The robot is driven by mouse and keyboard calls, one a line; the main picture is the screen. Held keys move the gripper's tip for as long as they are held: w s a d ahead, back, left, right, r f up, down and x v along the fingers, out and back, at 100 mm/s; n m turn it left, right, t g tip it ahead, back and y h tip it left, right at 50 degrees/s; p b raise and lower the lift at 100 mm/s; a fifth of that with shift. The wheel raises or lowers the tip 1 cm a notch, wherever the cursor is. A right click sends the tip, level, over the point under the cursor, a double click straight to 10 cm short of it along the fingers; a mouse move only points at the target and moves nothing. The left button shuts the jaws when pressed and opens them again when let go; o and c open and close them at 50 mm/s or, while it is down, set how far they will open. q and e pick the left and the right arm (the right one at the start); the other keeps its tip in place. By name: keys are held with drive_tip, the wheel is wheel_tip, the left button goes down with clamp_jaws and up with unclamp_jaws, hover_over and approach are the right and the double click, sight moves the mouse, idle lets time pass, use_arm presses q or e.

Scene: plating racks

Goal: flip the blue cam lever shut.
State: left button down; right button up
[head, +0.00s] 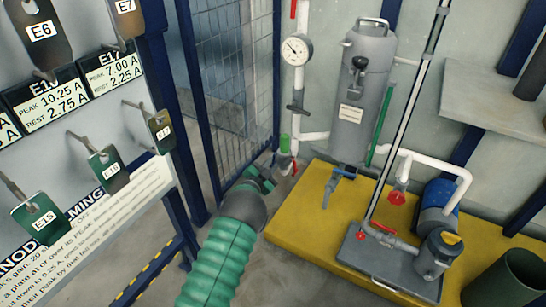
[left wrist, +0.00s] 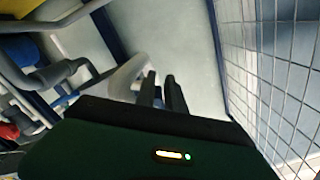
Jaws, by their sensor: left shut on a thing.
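The blue cam lever (head: 344,172) is on a blue fitting near the back left part of the yellow platform, in front of the grey tank. My left gripper (head: 272,172) is at the end of the green arm, left of the lever and apart from it in the picture, beside the foot of the white pipe. In the left wrist view its two dark fingers (left wrist: 162,92) stand close together, with a white pipe bend behind them. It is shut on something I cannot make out. My right gripper is not in view.
A grey tank (head: 364,95) and a gauge (head: 297,50) on a white pipe stand behind. A blue pump (head: 437,208) is on the yellow platform (head: 300,225) at the right. A mesh fence (head: 235,85) and a tag board (head: 90,110) are at the left.

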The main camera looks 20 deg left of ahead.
use_arm(q)
drive_tip(key=shift+d+f, duration=0.15)
drive_tip(key=shift+d, duration=0.05)
idle(0.3)
drive_tip(key=c, duration=1.5)
unclamp_jaws()
drive_tip(key=shift+o, duration=0.2)
drive_tip(key=shift+f, duration=0.1)
drive_tip(key=s+a+r+m+p, duration=0.1)
drive_tip(key=s+a+m+p, duration=0.15)
drive_tip(key=s, duration=0.55)
drive_tip(key=s+a+r+m+p, duration=0.1)
drive_tip(key=s+a+r+m, duration=0.15)
drive_tip(key=s, duration=0.65)
wheel_tip(320, 180, up, 11)
drive_tip(key=w+n+g+y+p, duration=0.35)
drive_tip(key=n+p, duration=0.35)
drive_tip(key=p, duration=0.5)
drive_tip(key=s+d+r+n+g+p, duration=0.2)
drive_tip(key=s+d+r+g+p, duration=0.2)
drive_tip(key=d+r+p, duration=0.4)
wheel_tip(320, 180, up, 4)
drive_tip(key=shift+d+r+n+h+p, duration=0.1)
drive_tip(key=shift+d+n+h+p, duration=0.3)
drive_tip(key=shift+p, duration=0.55)
